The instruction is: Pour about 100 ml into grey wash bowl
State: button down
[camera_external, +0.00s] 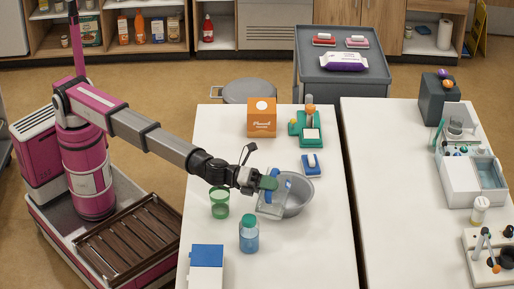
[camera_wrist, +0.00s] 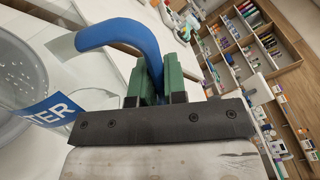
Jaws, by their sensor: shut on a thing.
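My gripper (camera_external: 268,183) has green fingers, which also show in the wrist view (camera_wrist: 155,84). It is shut on the blue handle (camera_wrist: 120,38) of a clear jug (camera_external: 270,207). A blue label ending in "TER" (camera_wrist: 50,110) shows beside the handle at the left of the wrist view. The grey wash bowl (camera_external: 300,201) stands on the white table. In the outside view the jug overlaps the bowl's left side and looks tilted. I cannot tell how much liquid is in the jug or the bowl, and no stream is clear.
A green cup (camera_external: 220,203) and a blue bottle with a green cap (camera_external: 249,237) stand left of the bowl. A blue-and-white box (camera_external: 206,266) is at the front. An orange box (camera_external: 262,118), a green stand (camera_external: 311,131) and a blue item (camera_external: 310,166) are behind.

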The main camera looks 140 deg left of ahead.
aim_at(268, 197)
jog(key=d+m, duration=0.1)
jog(key=w+f+m, duration=0.1)
jog(key=m, duration=0.1)
jog(key=shift+d+m, duration=0.3)
jog(key=shift+d, duration=0.1)
jog(key=shift+w+d+r+m, duration=0.25)
jog(key=shift+w+d+m, duration=0.15)
jog(key=shift+d+m, duration=0.25)
jog(key=shift+w+d+f+m+b, duration=0.1)
jog(key=shift+w+d+f+m, duration=0.15)
jog(key=shift+d+f+m, duration=0.6)
jog(key=shift+w+d+f+m+b, duration=0.2)
jog(key=shift+w+m, duration=0.1)
jog(key=shift+m, duration=1)
jog(key=shift+w+d+f+m+b, duration=0.1)
jog(key=shift+w+d+f+m, duration=0.15)
jog(key=shift+d+f+m, duration=0.6)
jog(key=shift+a+r+m, duration=0.25)
jog(key=shift+a+r, duration=0.05)
jog(key=shift+a, duration=0.05)
jog(key=shift+r, duration=0.1)
